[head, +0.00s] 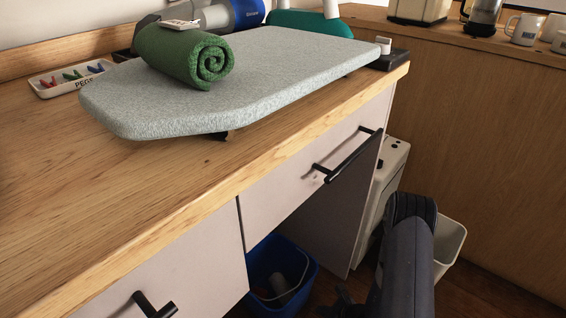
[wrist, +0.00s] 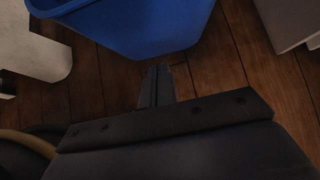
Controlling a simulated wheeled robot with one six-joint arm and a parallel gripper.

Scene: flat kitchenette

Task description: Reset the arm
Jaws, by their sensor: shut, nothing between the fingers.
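My gripper shows in the wrist view (wrist: 157,82), its fingers closed together with nothing between them. It points toward the dark wooden floor (wrist: 215,95), near the lower part of a blue bin (wrist: 150,25). In the head view my dark arm is at the lower right, in front of the counter. A small dark part beside it at the bottom edge may be my gripper, but it is too dim to tell.
The blue bin also shows in the head view (head: 285,265), in the opening under the counter (head: 150,190). A pale bin (head: 450,240) stands behind my arm. An ironing board (head: 255,75) bears a rolled green towel (head: 180,55).

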